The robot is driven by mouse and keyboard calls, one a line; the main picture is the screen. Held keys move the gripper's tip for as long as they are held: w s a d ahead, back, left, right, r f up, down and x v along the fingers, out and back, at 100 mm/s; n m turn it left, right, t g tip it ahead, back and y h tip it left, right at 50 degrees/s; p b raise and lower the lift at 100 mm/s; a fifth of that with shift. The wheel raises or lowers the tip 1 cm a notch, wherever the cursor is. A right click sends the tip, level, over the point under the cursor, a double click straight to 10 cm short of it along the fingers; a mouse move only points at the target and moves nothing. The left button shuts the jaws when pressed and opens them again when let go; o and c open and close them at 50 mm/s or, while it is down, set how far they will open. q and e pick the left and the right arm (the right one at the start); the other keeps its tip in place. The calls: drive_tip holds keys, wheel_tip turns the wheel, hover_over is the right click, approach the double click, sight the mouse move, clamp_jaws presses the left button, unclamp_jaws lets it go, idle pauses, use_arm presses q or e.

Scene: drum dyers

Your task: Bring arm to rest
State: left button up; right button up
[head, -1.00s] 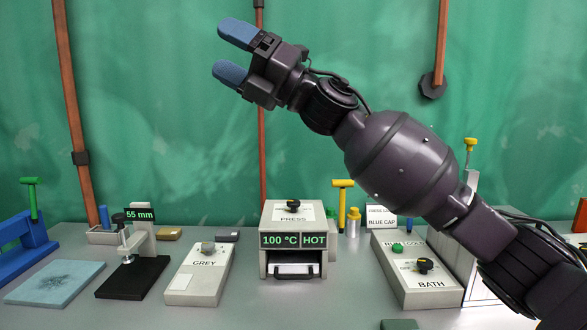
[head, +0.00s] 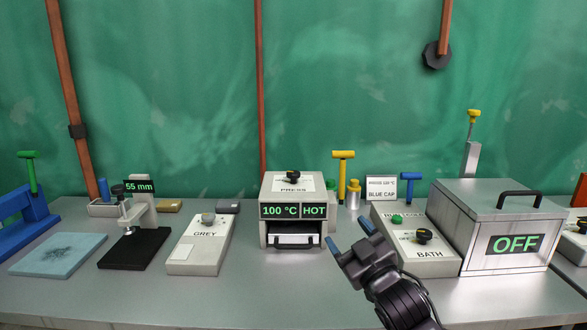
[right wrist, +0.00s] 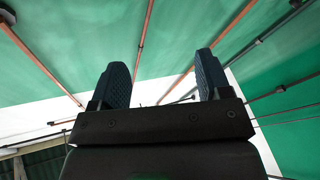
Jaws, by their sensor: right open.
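My right gripper (head: 350,239) has blue fingertips and is open and empty. In the head view it is low, over the front part of the bench between the press and the bath control box, pointing up and to the left. In the right wrist view its two fingers (right wrist: 162,82) stand apart with only wall and pipes beyond them. My left gripper is in no view.
The grey bench (head: 180,300) has clear room along its front. The press (head: 293,185) reads "100 °C HOT". Right of it stand the bath control box (head: 428,262) and a lidded metal tank (head: 500,215) reading "OFF". A grey box (head: 200,258) stands left.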

drive_tip(key=s+d+f+m+g+h, duration=0.2)
drive_tip(key=s+d+f, duration=0.3)
drive_tip(key=s+f, duration=0.6)
drive_tip(key=s+d+f+m+g+h, duration=0.3)
drive_tip(key=s+d+f+m, duration=0.1)
drive_tip(key=s+f, duration=0.7)
drive_tip(key=s+d+f+m+g+h, duration=0.2)
drive_tip(key=s+d+f, duration=0.5)
drive_tip(key=s+f, duration=0.4)
wheel_tip(320, 180, down, 2)
drive_tip(key=shift+f+m+g+h+b, duration=0.25)
drive_tip(key=shift+m+g+h+b, duration=0.15)
drive_tip(key=shift+g+h, duration=0.1)
